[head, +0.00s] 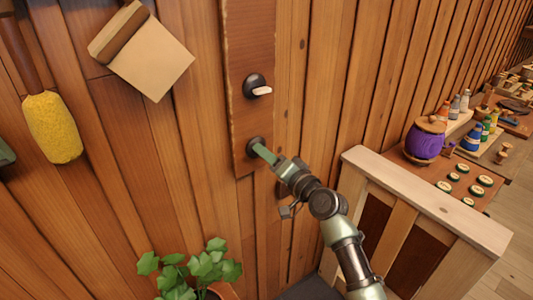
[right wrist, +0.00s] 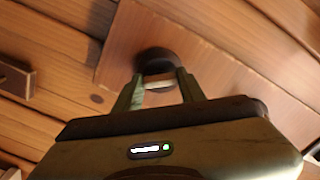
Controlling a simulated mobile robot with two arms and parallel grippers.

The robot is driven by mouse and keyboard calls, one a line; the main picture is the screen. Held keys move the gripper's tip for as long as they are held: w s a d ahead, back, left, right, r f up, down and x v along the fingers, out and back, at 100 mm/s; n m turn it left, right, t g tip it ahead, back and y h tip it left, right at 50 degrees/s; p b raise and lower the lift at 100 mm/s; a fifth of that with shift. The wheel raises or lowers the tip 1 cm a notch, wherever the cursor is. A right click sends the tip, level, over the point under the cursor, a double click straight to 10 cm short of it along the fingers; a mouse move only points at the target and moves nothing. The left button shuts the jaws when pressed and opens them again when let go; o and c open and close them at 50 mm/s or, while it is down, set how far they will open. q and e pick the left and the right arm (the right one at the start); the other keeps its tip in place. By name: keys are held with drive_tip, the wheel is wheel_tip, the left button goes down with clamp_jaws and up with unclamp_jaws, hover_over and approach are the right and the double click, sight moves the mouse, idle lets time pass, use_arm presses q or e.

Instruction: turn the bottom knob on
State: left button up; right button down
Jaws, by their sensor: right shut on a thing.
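A reddish-brown wooden panel (head: 250,40) on the plank wall carries two dark round knobs, one above the other. The upper knob (head: 252,82) has a pale grip bar pointing right and is untouched. The bottom knob (head: 253,143) is partly covered by my right gripper (head: 262,151), which reaches it from the lower right. In the right wrist view, the two fingers (right wrist: 158,80) are shut on the pale grip bar of the bottom knob, with its dark round base (right wrist: 155,58) just behind. My left gripper is not in view.
A pale wooden half-wall (head: 430,205) stands right of my right arm. Behind it is a table with a purple pot (head: 425,140) and several bottles. A leafy plant (head: 190,270) is below the panel. A yellow duster (head: 52,128) and a broad brush (head: 145,55) hang at left.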

drive_tip(key=shift+m+p, duration=1.25)
drive_tip(key=shift+m, duration=2.45)
drive_tip(key=shift+f, duration=0.1)
drive_tip(key=c, duration=0.8)
unclamp_jaws()
drive_tip(key=shift+c, duration=0.2)
drive_tip(key=shift+s+d, duration=0.1)
drive_tip(key=b+v, duration=0.1)
drive_tip(key=v, duration=0.6)
drive_tip(key=shift+s+d, duration=0.2)
